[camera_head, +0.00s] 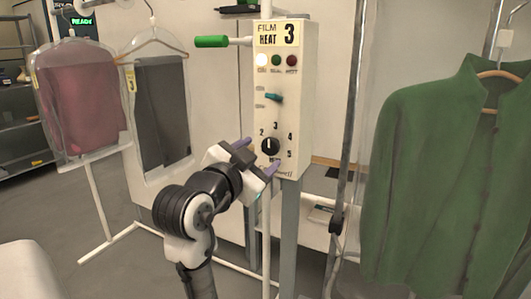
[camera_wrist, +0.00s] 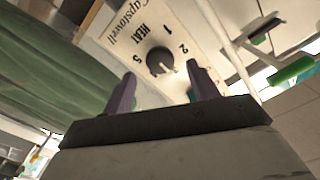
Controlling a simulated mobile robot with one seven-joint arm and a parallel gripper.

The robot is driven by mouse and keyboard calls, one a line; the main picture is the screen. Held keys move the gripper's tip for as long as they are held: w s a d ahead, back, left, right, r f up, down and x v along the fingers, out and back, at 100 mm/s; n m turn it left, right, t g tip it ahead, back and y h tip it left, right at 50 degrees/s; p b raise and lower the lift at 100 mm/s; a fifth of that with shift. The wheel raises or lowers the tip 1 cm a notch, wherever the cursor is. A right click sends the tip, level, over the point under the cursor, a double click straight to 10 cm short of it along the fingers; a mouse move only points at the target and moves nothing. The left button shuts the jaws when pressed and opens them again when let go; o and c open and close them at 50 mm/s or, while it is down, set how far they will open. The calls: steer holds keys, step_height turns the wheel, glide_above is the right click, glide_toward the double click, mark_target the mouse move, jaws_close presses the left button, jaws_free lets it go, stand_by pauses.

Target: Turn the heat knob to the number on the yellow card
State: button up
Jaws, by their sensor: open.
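The pale yellow card (camera_head: 289,34) at the top of the white control box reads 3. The round black heat knob (camera_head: 271,147) is on the box's lower front, ringed by printed numbers. Its white mark points roughly upward, between the 2 and the 3; I cannot tell exactly how close to the 3. My gripper (camera_head: 259,155) is open in front of the knob, its purple fingers apart. In the wrist view, the knob (camera_wrist: 160,61) shows beyond and between the open fingertips (camera_wrist: 162,72), with no contact visible. The wrist view shows 1, 2 and 5.
Above the knob are a teal lever (camera_head: 273,97), three round lamps (camera_head: 276,60) and a green-handled bar (camera_head: 212,41) jutting left. A green shirt (camera_head: 440,180) hangs close on the right. Bagged pink (camera_head: 83,100) and dark garments (camera_head: 160,110) hang on the left.

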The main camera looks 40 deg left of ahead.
steer(key=v, duration=0.9)
steer(key=shift+s+b, duration=0.3)
steer(key=shift+b, duration=0.1)
